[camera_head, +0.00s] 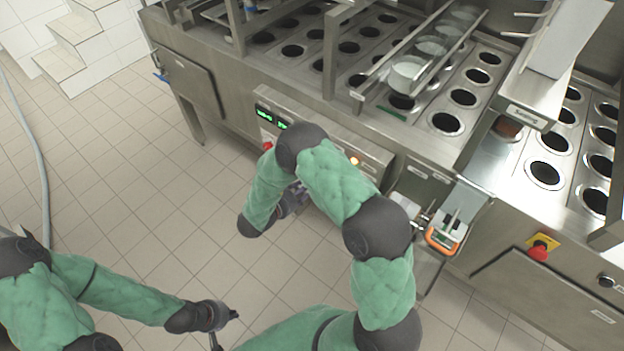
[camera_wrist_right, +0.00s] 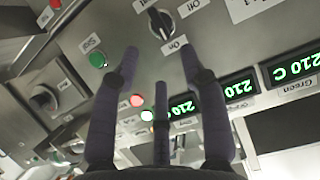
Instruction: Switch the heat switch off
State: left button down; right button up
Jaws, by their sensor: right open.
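A black rotary switch (camera_wrist_right: 160,22) on the steel panel shows at the top of the right wrist view, with an "On" label (camera_wrist_right: 175,43) close beside it. I cannot read which setting it is on, nor the labels well enough to be sure it is the heat switch. My right gripper (camera_wrist_right: 160,62) is open and empty, its fingers pointing at this switch with the switch between and beyond the tips. In the head view my right gripper (camera_head: 299,190) is mostly hidden by my arm. My left gripper (camera_head: 226,325) is open and empty over the floor.
Green displays (camera_wrist_right: 237,88) reading 210 C, a green button (camera_wrist_right: 98,60) and another dark knob (camera_wrist_right: 45,98) sit around the switch. The machine's control panel (camera_head: 370,150) is partly covered by my right arm. An orange-rimmed device (camera_head: 443,240) hangs to its right.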

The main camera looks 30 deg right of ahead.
jog(key=b+x, duration=0.2)
jog(key=x, duration=0.6)
jog(key=shift+w, duration=0.1)
grip_shut()
